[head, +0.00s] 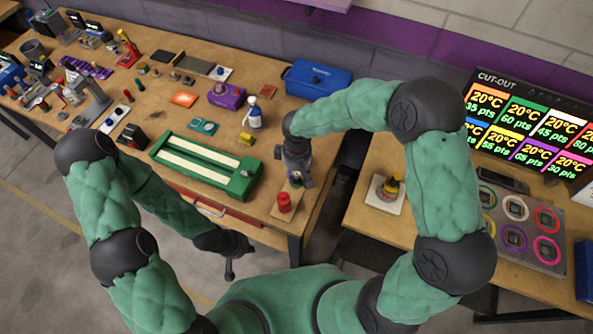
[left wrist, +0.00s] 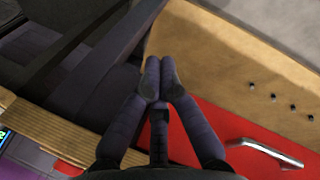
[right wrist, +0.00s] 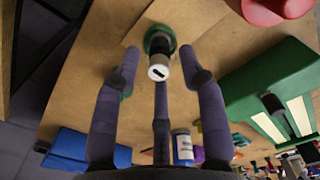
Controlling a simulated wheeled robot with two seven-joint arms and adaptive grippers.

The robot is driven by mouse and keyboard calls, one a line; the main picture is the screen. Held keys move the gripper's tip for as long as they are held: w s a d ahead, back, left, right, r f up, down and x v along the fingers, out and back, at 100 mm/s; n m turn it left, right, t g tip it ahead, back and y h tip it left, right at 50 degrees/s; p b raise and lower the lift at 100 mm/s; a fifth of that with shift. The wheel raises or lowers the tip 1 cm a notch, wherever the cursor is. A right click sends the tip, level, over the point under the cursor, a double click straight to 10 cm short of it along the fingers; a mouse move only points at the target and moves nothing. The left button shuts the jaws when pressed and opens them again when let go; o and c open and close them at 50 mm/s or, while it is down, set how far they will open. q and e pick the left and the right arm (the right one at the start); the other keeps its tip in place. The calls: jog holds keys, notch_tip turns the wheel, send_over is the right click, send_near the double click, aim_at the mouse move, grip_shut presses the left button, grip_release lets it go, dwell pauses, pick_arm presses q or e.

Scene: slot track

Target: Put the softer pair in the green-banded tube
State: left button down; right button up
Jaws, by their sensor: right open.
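My right gripper (head: 297,181) is open above the front right corner of the long workbench. In the right wrist view, a small upright object with a green base, black body and white slotted top (right wrist: 159,66) stands beyond and between the open fingertips (right wrist: 160,62); they look apart from it. A red knobbed object (head: 284,203) stands close by. My left gripper (head: 230,272) hangs off the bench front; in the left wrist view its fingers (left wrist: 159,82) are together and look empty. I cannot tell which items are the softer pair or which is the green-banded tube.
A green box with two pale strips (head: 200,165) lies left of my right gripper. A second bench holds a panel of coloured rings (head: 516,222) and a yellow-black object (head: 391,187); a screen (head: 535,130) stands behind.

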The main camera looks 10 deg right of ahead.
aim_at(297, 173)
jog(key=shift+r, duration=0.3)
notch_tip(297, 173, up, 12)
jog(key=p, duration=0.2)
jog(key=shift+s+f, duration=0.1)
jog(key=shift+f, duration=0.05)
dwell(0.4)
